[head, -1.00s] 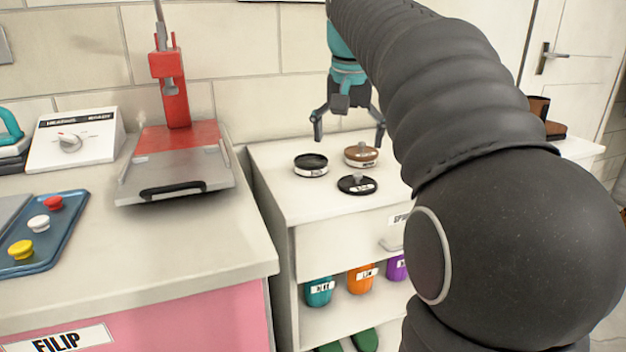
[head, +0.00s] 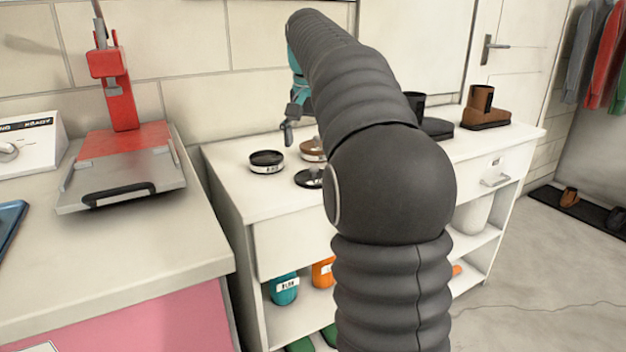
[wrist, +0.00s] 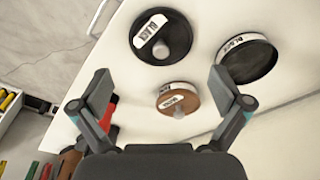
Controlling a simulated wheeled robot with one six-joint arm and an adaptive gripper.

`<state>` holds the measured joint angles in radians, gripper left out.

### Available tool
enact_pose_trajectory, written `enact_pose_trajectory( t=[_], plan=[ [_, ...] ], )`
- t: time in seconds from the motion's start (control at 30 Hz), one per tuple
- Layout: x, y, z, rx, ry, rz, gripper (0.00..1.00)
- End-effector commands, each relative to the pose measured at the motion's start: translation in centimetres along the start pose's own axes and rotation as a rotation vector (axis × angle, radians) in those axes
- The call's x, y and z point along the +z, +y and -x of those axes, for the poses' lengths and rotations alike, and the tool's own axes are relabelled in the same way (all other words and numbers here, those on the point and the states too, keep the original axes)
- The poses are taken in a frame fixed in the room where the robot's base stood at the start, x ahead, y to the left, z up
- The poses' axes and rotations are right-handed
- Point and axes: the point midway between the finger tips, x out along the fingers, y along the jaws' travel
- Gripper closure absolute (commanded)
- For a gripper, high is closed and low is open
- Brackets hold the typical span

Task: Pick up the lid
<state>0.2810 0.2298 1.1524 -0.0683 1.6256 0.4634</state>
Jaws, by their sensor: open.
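A black lid (wrist: 152,50) with a grey knob and a "BLACK" label lies flat on the white cabinet top. In the head view the black lid (head: 309,179) is partly hidden by my arm. A black tin (wrist: 248,58), open at the top, stands beside it; it also shows in the head view (head: 266,162). A brown lidded tin (wrist: 178,97) with a grey knob is nearest my gripper; in the head view the brown tin (head: 311,150) is partly hidden. My gripper (wrist: 161,93) is open and empty above the tins, the brown one between its fingers in the wrist view.
The white cabinet (head: 232,190) has teal (head: 284,288) and orange (head: 322,272) containers on its shelf. A red and grey press (head: 125,165) stands on the left counter.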

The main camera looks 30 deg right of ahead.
Motion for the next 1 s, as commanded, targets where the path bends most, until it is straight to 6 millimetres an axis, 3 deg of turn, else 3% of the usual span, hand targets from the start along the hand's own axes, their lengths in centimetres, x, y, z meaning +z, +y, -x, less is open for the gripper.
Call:
enact_pose_trajectory(
  t=[0.27,0.57,0.87,1.0],
  plan=[
    [0.0,0.0,-2.0,0.001,-0.001,0.0,0.0],
    [-0.1,-0.1,-5.8,0.0,-0.001,0.0,0.0],
    [-0.2,-0.1,-6.2,0.0,0.0,0.0,0.0],
    [-0.2,-0.1,-6.2,0.0,0.0,0.0,0.3]
  ],
)
